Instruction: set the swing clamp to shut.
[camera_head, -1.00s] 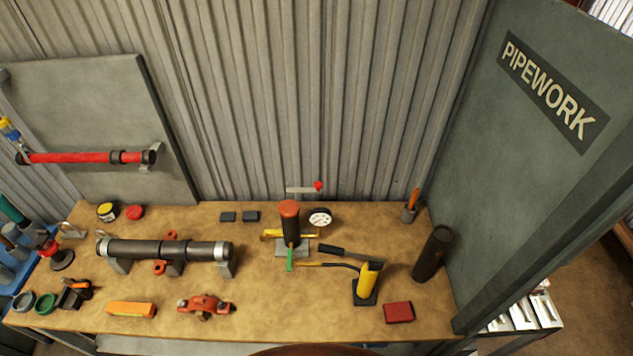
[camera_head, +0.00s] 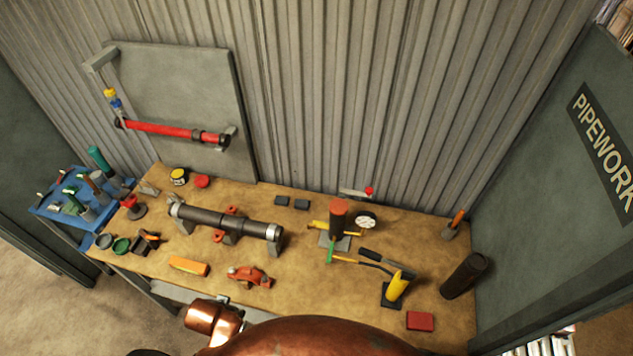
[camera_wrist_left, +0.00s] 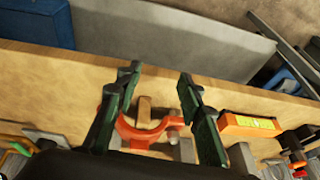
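I cannot tell for certain which part is the swing clamp. A pale bar with a red knob (camera_head: 369,190) lies level at the bench's back edge. A dark pipe (camera_head: 205,220) rests on supports, with orange-red lugs (camera_head: 230,210) at its middle. An orange-red curved fitting (camera_head: 250,276) lies near the front edge and also shows in the left wrist view (camera_wrist_left: 140,132). My left gripper (camera_wrist_left: 158,76) is open, its fingers on either side of that fitting in the picture; contact is unclear. It is hidden in the head view. My right gripper is not in view.
The bench (camera_head: 315,293) also holds an orange block (camera_head: 189,266), a red-topped cylinder (camera_head: 338,218), a gauge (camera_head: 366,221), a yellow cylinder (camera_head: 398,286) and a dark tube (camera_head: 465,275). A grey wall panel (camera_head: 190,85) bears a red pipe. The front middle of the bench is fairly clear.

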